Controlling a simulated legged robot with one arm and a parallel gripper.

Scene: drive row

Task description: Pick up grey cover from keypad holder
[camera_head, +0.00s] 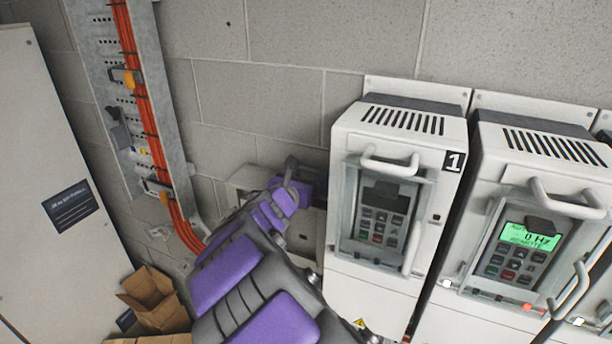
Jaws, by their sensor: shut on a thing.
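My gripper (296,176), at the end of my purple and grey arm, is at a pale wall-mounted box (314,226) just left of drive 1. The gripper is shut on the grey cover. The cover itself is too small and too hidden by the gripper to make out. The arm hides most of the box's front, so I cannot tell whether the cover still touches the keypad holder.
Drive 1 (391,268), with a dark-screened keypad and handles, stands close right of the gripper. Another drive (540,142) has a lit green display. An orange-cabled tray (157,121), a pale cabinet (38,135) and cardboard boxes (152,297) lie to the left.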

